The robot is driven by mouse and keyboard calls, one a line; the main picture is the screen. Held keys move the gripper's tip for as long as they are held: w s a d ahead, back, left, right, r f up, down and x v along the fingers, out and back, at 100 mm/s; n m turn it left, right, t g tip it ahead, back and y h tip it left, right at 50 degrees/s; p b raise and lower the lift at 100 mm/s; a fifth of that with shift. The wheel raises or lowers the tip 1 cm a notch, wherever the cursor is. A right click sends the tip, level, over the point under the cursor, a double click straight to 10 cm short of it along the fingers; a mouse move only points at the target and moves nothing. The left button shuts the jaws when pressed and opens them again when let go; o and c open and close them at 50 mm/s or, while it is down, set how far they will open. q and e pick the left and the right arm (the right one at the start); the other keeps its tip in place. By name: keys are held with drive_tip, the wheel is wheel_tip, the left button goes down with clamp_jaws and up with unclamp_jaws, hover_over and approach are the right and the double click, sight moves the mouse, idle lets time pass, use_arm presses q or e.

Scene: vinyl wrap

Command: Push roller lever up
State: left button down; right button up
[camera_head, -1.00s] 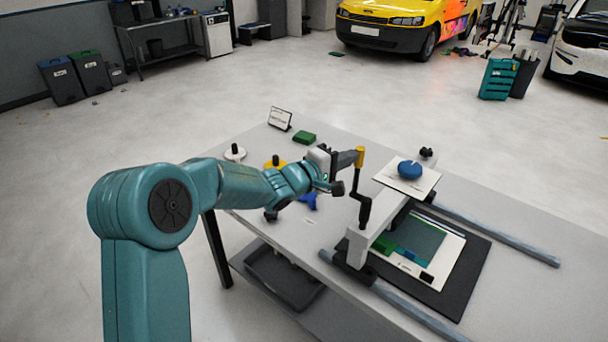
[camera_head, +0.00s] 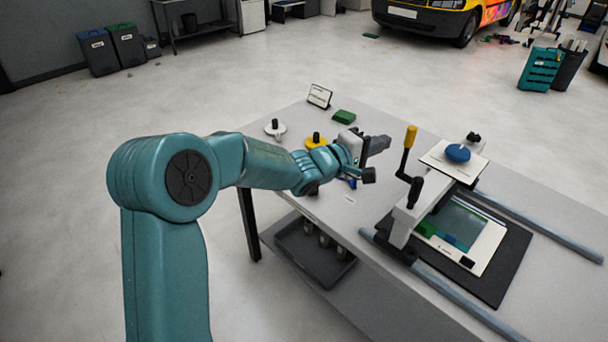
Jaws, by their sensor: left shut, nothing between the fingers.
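The roller lever (camera_head: 408,150) is a dark crank with a yellow grip at its top, standing nearly upright on the near end of the white roller press (camera_head: 402,228). My left gripper (camera_head: 385,143) is shut and empty. It is to the left of the lever, with a visible gap between its fingertips and the yellow grip. My right gripper is not in view.
A dark mat (camera_head: 507,272) with a printed sheet lies under the press, between two grey rails (camera_head: 540,228). A blue round object (camera_head: 457,153) sits on a white plate. Yellow, white and green items stand at the table's back left.

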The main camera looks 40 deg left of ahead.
use_arm(q)
drive_tip(key=b+v, duration=0.2)
drive_tip(key=v, duration=1.5)
drive_tip(key=shift+s+f, duration=0.3)
drive_tip(key=shift+f, duration=0.1)
drive_tip(key=shift+s+r, duration=0.1)
drive_tip(key=shift+s, duration=0.05)
